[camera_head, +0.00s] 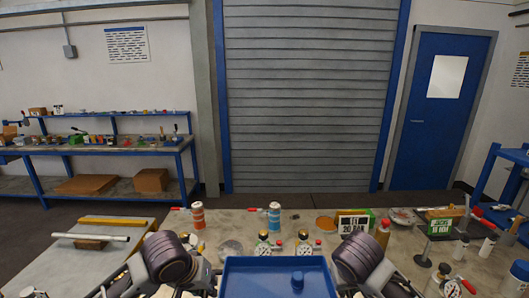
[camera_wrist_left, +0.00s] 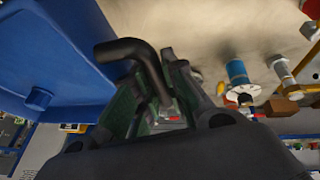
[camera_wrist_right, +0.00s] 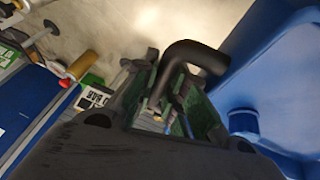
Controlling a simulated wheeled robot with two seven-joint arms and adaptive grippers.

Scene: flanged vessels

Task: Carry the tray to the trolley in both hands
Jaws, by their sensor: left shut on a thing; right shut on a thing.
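The blue tray (camera_head: 245,280) is at the bottom middle of the head view, in front of the bench, with a small blue cylinder (camera_head: 297,278) in it. My left gripper (camera_wrist_left: 160,90) is shut on a black bent handle (camera_wrist_left: 122,48) beside the tray (camera_wrist_left: 50,45) in the left wrist view. My right gripper (camera_wrist_right: 172,90) is shut on the matching black handle (camera_wrist_right: 195,54) at the tray's other side (camera_wrist_right: 275,75). A blue-framed stand (camera_head: 483,172) at the right edge is cut off; I cannot tell whether it is the trolley.
The grey bench (camera_head: 345,275) ahead holds gauges, orange and blue cylinders, and boxed labels. A light table (camera_head: 60,270) with bars lies at left. A blue shelved workbench (camera_head: 100,150) stands behind. A grey shutter (camera_head: 305,100) and a blue door (camera_head: 435,110) fill the back wall.

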